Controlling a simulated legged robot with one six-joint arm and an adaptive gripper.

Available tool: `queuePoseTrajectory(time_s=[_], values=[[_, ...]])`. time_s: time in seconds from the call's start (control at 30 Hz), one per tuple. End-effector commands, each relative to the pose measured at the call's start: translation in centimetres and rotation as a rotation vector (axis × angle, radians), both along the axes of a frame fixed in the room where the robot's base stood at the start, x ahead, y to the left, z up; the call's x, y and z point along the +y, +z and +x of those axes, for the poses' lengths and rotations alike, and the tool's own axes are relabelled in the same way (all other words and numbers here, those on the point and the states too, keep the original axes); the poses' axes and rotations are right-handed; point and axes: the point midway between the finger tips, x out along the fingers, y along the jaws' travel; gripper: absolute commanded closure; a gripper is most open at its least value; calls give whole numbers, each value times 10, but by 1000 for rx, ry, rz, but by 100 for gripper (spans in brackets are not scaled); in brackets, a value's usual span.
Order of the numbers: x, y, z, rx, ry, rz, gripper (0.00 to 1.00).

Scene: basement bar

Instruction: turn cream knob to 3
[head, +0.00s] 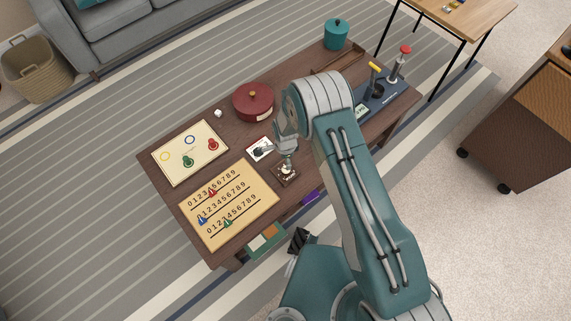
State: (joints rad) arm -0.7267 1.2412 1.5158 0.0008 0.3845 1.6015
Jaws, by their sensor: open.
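A small dark brown box (285,178) with pale markings stands near the front edge of the wooden table. My gripper (286,166) is right above it, pointing down and open. The cream knob cannot be made out clearly; a small pale spot shows on the box under my gripper, and the fingers cover much of it. The numbers and the knob's pointing direction are too small to read. I cannot tell whether the fingers touch the knob.
A white plate with a dark switch (260,150) lies just left of my gripper. A number board (243,224) and a ring board (169,171) are further left. A red pot (253,102) stands behind; a lever panel (384,101) is at right.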

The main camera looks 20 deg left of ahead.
Motion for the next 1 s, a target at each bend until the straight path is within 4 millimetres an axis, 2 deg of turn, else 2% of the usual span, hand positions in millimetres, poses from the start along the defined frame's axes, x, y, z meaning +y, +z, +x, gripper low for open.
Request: queuePoseTrajectory(time_s=[0.1,0.27,0.87,0.93,1.0], values=[[1,23,0,-2,1,1,18],[1,40,0,0,1,0,18],[1,44,0,0,1,0,18],[0,49,3,-3,4,3,18],[-3,63,10,-11,14,10,18]])
